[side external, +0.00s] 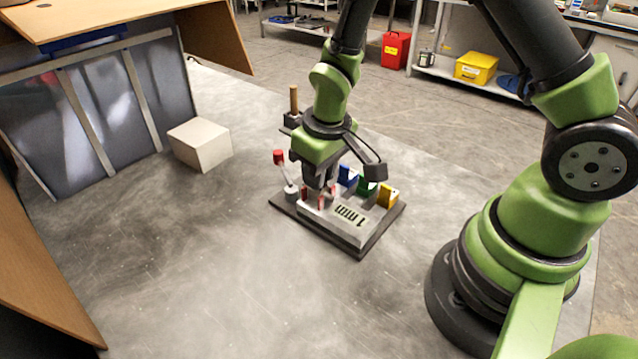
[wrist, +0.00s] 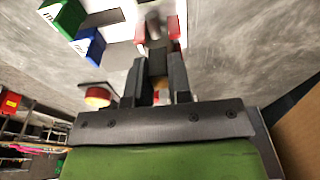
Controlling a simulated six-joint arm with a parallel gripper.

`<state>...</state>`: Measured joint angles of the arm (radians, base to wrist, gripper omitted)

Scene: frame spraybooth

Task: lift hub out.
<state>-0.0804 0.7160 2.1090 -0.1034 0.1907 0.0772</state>
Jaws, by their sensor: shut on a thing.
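My gripper (side external: 319,190) points down over the left part of a white fixture block (side external: 340,222) marked with dark lettering. Its fingers are shut on a small grey hub, mostly hidden by them in the side view. In the wrist view, the gripper (wrist: 157,55) has its fingertips at the grey round hub (wrist: 154,24). Red pieces (wrist: 174,27) of the fixture stand on both sides of the hub. I cannot tell whether the hub is seated or slightly raised.
Blue (side external: 347,176), green (side external: 367,187) and yellow (side external: 388,196) blocks stand along the fixture's back edge. A red-knobbed lever (side external: 280,158) rises at its left, close to my gripper. A pale box (side external: 200,144) sits farther left. The table's front left is clear.

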